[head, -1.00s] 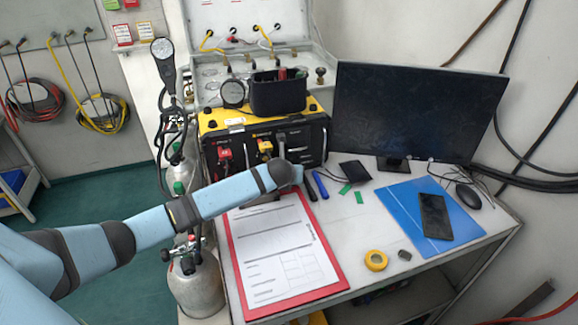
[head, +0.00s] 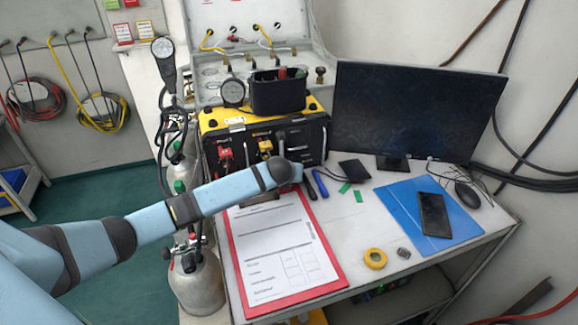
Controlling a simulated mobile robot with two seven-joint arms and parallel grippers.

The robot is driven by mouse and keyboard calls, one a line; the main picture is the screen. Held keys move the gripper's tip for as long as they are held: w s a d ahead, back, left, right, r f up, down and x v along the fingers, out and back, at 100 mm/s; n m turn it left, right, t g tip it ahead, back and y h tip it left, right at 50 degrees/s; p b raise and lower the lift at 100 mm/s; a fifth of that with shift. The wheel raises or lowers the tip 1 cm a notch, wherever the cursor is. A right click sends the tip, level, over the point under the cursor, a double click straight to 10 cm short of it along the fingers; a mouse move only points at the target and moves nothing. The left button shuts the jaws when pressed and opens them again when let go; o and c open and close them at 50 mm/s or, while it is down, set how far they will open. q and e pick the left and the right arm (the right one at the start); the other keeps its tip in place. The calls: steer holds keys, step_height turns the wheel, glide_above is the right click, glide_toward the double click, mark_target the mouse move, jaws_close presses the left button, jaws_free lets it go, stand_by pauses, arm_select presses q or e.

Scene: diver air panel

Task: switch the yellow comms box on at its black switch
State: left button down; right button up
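The comms box (head: 216,120) has a yellow top and a black front, and stands on the desk at the back, left of the monitor. Its front carries a red part (head: 225,153), a yellow part (head: 265,146) and a grey upright part (head: 281,140). I cannot make out which part is the black switch. My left arm reaches in from the left, and its wrist end (head: 294,172) is just in front of the box's lower front. Its fingers are not clearly visible, and contact with the box cannot be told. My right gripper is not in view.
A black bin (head: 278,96) and a round gauge (head: 233,92) sit on the box. A red clipboard (head: 333,287) lies in front. Right are a monitor (head: 415,110), a blue mat (head: 400,200) with a phone, and a tape roll (head: 375,258). A gas cylinder (head: 197,285) stands left.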

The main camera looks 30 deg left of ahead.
mark_target(296, 191)
arm_select(q)
steer(key=shift+w+a+r, duration=0.2)
steer(key=shift+a+r, duration=0.05)
steer(key=shift+a, duration=0.15)
steer(key=shift+w+a+r, duration=0.1)
steer(key=shift+r, duration=0.05)
stand_by(0.4)
steer(key=shift+s+d+p, duration=0.2)
steer(key=shift+d+p, duration=0.1)
steer(key=shift+p, duration=0.65)
steer(key=shift+s+d+f, duration=0.15)
steer(key=shift+s+f, duration=0.05)
steer(key=shift+f, duration=0.05)
steer(key=shift+s+d, duration=0.1)
steer(key=shift+d, duration=0.05)
steer(key=s+d+p, duration=0.1)
steer(key=d+p, duration=0.1)
steer(key=s+d+p, duration=0.1)
steer(key=shift+s+r+p, duration=0.25)
steer(key=shift+s+p, duration=0.05)
steer(key=shift+s, duration=0.05)
steer(key=shift+s+d+f, duration=0.1)
steer(key=shift+s+d, duration=0.25)
steer(key=shift+d, duration=0.1)
